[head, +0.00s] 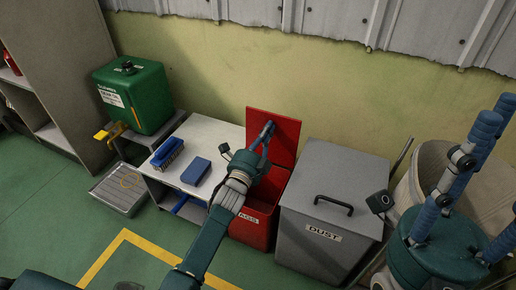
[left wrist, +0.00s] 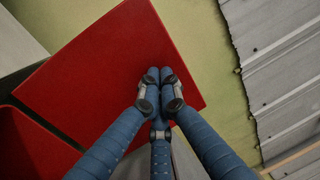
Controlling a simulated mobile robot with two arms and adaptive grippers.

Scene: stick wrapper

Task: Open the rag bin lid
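The red rag bin (head: 250,228), with a label on its front, stands against the wall. Its red lid (head: 284,132) is raised and stands up at the back, so the bin's opening shows. The lid also fills the middle of the left wrist view (left wrist: 95,70). My left gripper (head: 267,130) is in front of the lid's inner face, its blue fingers closed together with nothing seen between them. Whether the fingertips touch the lid is unclear. My right gripper (head: 500,175) is at the far right, away from the bin, its fingers spread and partly out of frame.
A grey dust bin (head: 330,215) stands right beside the rag bin. To the left is a low bench (head: 215,135) with a blue brush (head: 167,153) and a blue block (head: 195,171). A green container (head: 135,95) stands further left. Green floor is clear in front.

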